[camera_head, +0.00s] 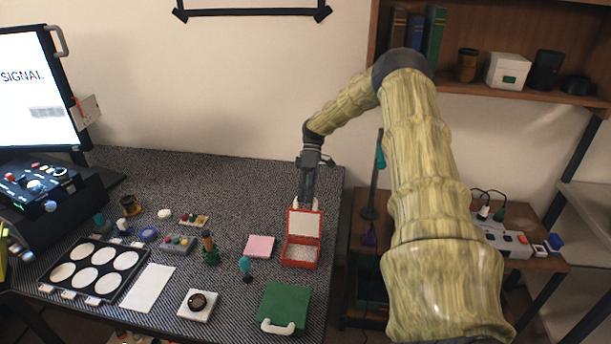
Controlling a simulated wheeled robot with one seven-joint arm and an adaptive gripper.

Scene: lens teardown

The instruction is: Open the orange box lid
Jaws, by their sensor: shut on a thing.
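The orange-red box (299,264) stands near the right edge of the table, and its pale inside shows. Its lid (304,224) is raised on the far side, roughly upright, with a pale inner face and an orange-red rim. My gripper (303,203) reaches down to the lid's top edge from behind and is shut there on the lid. Small white bits show at that edge, perhaps a handle. The exact finger contact is too small to make out.
A pink pad (260,247) lies left of the box, with a teal-topped tool (246,266) nearby. A green box (283,312) with a white handle stands in front. A black tray (121,291) with white discs is at left. The table's far middle is clear.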

